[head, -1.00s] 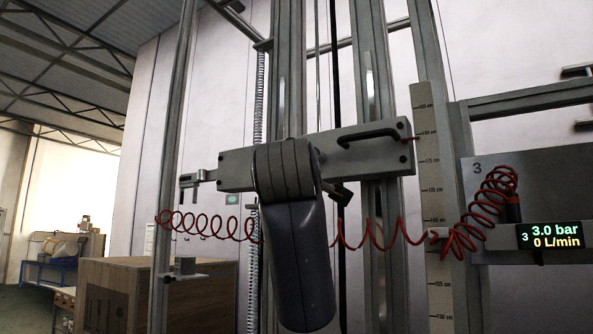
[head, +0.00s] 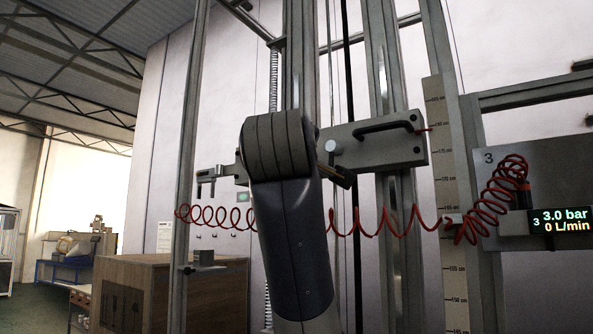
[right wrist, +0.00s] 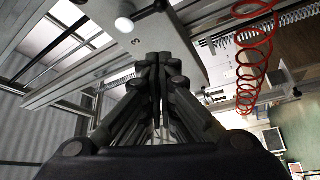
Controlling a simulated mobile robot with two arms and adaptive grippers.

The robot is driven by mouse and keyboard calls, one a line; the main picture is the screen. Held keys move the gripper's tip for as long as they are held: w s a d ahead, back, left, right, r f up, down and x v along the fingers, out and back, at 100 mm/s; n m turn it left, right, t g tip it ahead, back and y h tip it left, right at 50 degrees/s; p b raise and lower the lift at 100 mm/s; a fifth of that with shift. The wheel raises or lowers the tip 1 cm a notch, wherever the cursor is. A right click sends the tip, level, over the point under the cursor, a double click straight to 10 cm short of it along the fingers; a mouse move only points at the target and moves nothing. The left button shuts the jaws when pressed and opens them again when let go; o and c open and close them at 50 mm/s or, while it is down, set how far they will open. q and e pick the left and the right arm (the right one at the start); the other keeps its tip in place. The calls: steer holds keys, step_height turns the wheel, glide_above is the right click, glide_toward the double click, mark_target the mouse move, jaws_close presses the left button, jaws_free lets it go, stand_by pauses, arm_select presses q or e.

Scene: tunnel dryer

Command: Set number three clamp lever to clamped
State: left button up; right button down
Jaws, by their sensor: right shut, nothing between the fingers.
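The grey carriage block (head: 372,149) crosses the upright posts and has a black bar handle (head: 385,126). A short dark lever with a brassy edge (head: 338,176) slants down from the block beside my arm; I cannot tell its setting. A pale round knob (head: 331,146) shows above it. In the right wrist view, the block (right wrist: 160,45) bears a number 3, with a white knob (right wrist: 124,25) and a dark lever end (right wrist: 152,9). My right gripper (right wrist: 158,62) is shut and empty, its tips close under the block. My arm hides it in the head view. My left gripper is out of view.
A coiled red hose (head: 375,230) runs across below the block to the panel marked 3 (head: 490,165). A display (head: 560,221) reads 3.0 bar and 0 L/min. A height scale (head: 447,200) stands right of the block. A brown box (head: 130,290) stands lower left.

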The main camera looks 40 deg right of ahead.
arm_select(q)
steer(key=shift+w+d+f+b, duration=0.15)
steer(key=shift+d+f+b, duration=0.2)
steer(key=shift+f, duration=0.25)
arm_select(e)
steer(key=shift+s+a, duration=0.95)
steer(key=shift+a, duration=0.15)
steer(key=shift+a, duration=0.1)
